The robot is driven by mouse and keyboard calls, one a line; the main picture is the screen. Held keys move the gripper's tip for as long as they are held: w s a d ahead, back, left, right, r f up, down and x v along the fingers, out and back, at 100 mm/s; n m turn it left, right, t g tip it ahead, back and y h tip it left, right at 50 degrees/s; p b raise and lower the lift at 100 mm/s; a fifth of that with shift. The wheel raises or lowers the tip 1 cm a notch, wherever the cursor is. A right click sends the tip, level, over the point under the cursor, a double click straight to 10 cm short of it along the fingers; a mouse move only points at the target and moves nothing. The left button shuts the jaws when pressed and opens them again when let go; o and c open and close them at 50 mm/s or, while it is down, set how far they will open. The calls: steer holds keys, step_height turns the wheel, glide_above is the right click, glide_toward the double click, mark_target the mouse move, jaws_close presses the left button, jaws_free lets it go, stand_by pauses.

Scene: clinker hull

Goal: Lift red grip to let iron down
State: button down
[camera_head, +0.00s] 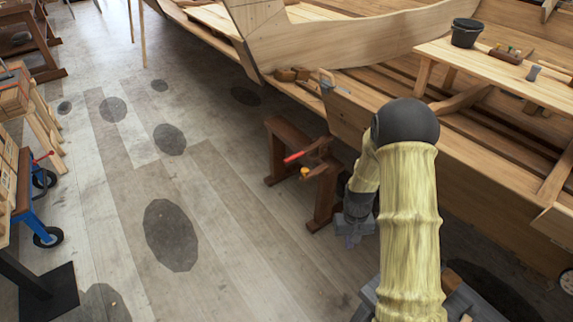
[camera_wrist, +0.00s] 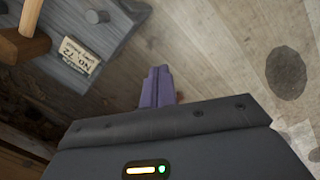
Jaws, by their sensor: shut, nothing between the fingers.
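A red grip (camera_head: 294,157) sits on the end of a dark lever by the brown wooden trestle in the head view. A small yellow knob (camera_head: 305,172) is just below it. I cannot make out the iron. My gripper (camera_head: 351,241) hangs low beside the trestle, right of and below the red grip and apart from it. In the wrist view, its purple fingers (camera_wrist: 157,87) are shut together with nothing between them. The red grip does not show in the wrist view.
The wooden hull (camera_head: 350,105) and its planks lie to the right. A blue-framed trolley (camera_head: 35,205) with another red handle stands at the left. In the wrist view, a grey board (camera_wrist: 95,45) with a paper label is close at upper left. The floor between is open, with dark patches.

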steer(key=s+r+t, duration=0.2)
steer(key=s+r, duration=0.5)
steer(key=r, duration=0.3)
steer(key=s+r+m+t, duration=0.1)
steer(key=s+r, duration=0.6)
steer(key=r, duration=0.4)
steer(key=shift+a+r+t, duration=0.15)
steer(key=shift+a+t, duration=0.05)
steer(key=shift+t, duration=0.2)
steer(key=shift+w, duration=0.1)
